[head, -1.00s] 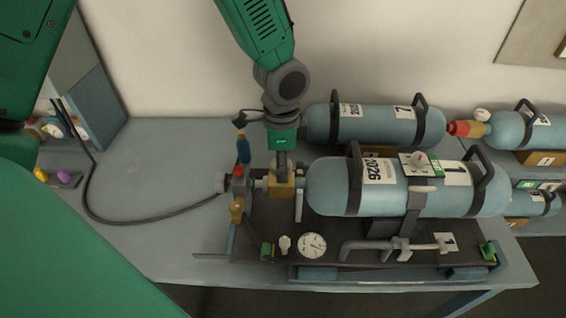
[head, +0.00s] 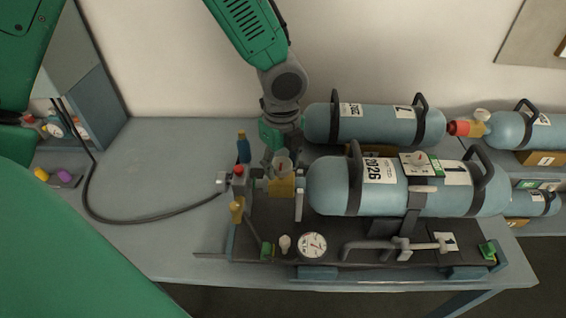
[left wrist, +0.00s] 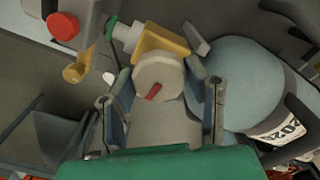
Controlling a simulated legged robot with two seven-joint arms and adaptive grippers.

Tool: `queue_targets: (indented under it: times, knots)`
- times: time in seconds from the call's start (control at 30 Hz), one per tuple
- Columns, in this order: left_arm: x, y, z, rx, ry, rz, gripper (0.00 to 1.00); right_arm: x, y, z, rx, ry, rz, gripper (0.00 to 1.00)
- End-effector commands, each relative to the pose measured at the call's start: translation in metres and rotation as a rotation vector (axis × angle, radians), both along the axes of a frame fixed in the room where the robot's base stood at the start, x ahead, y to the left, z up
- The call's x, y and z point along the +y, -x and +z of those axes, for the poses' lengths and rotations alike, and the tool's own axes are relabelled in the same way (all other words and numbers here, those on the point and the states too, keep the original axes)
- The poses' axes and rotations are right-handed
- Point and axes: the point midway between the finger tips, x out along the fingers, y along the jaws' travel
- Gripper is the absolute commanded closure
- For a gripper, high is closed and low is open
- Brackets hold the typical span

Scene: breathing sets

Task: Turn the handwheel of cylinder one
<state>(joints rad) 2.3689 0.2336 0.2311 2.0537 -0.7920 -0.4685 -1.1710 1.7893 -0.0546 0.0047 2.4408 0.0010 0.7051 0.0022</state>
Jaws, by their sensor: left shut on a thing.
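Cylinder one (head: 335,187) is the blue-grey cylinder with black carrying hoops and a "1" label, lying at the front of the bench. Its brass-coloured valve block (head: 283,187) is at its left end. The pale round handwheel (head: 283,166) sits at the valve. In the left wrist view the handwheel (left wrist: 157,72) shows a short red mark on its face. My left gripper (head: 281,160) reaches down from above and is shut on the handwheel, with a finger on either side of it in the left wrist view (left wrist: 165,92). My right gripper is not in view.
A red-knobbed fitting (head: 239,173) with a black hose (head: 140,219) stands just left of the valve. A gauge (head: 312,245) and a grey bar clamp (head: 385,246) are in front. Another cylinder (head: 375,124) lies behind. The bench's left part is mostly clear.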

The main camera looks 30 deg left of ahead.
Motion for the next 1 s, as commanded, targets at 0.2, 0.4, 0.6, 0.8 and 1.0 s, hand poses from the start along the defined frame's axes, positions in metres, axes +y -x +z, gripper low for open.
queue_targets:
  times: [0.2, 0.4, 0.6, 0.8, 1.0]
  knots:
    - [-0.0001, -0.0014, 0.0006, -0.004, 0.002, -0.207, 0.87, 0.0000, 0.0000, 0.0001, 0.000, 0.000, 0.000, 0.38]
    - [0.0002, -0.0016, 0.0005, -0.003, 0.002, -0.395, 0.87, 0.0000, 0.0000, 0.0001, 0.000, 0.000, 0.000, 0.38]
    - [0.0000, -0.0019, 0.0005, -0.004, 0.002, -0.586, 0.87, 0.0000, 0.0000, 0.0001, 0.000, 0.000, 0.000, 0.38]
    - [-0.0001, -0.0025, 0.0007, -0.005, 0.001, -0.776, 0.87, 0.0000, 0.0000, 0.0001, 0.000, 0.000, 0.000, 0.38]
    - [0.0000, -0.0028, 0.0008, -0.006, 0.001, -0.965, 0.87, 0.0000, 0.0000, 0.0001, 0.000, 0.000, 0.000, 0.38]
